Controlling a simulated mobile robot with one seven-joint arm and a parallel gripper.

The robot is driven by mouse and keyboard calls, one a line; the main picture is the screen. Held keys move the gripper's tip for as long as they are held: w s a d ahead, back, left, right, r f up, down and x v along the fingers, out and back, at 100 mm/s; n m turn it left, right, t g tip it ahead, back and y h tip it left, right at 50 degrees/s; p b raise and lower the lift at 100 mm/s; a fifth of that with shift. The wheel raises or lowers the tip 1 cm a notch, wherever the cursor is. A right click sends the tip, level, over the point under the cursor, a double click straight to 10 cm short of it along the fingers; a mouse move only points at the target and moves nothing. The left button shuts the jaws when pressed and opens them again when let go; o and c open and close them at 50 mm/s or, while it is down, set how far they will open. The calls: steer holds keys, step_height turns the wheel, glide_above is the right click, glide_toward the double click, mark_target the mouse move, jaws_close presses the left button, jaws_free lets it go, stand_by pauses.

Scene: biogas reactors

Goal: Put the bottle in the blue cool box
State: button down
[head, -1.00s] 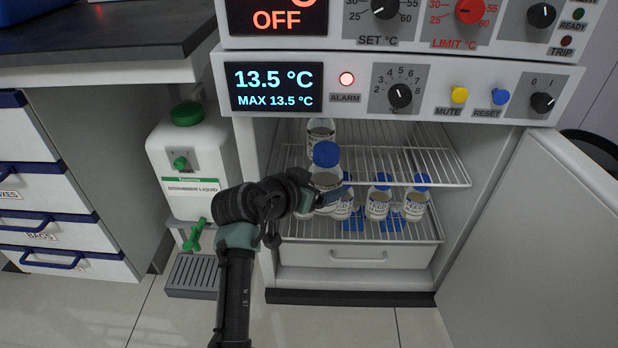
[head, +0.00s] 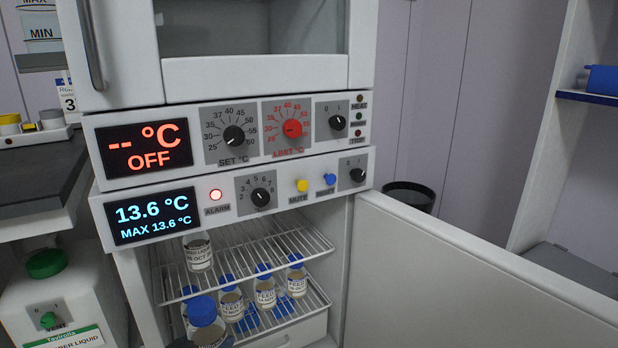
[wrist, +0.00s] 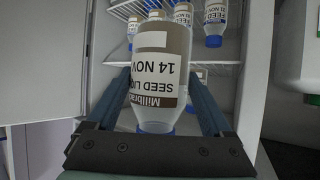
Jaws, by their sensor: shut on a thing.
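In the head view the held bottle (head: 205,325) is upright, in front of the open fridge's shelves, at the lower edge; the gripper is mostly out of that picture. A blue box-like thing (head: 604,78) sits on a shelf at the far right, cut off by the edge; I cannot tell whether it is the cool box.
The fridge holds a bottle (head: 198,252) on its upper wire shelf (head: 255,250) and several blue-capped bottles (head: 265,288) below. Its open door (head: 480,270) blocks the right front. A white canister (head: 50,300) stands left, below a dark counter (head: 40,180). A black bin (head: 408,196) stands behind the door.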

steer(key=s+d+r+p, duration=0.3)
steer(key=s+d+p, duration=0.5)
steer(key=s+d, duration=1.15)
step_height(320, 180, up, 30)
steer(key=s+d+p, duration=0.1)
steer(key=p, duration=3.6)
steer(key=shift+f+n+y+p, duration=0.2)
steer(key=shift+n+y+p, duration=0.1)
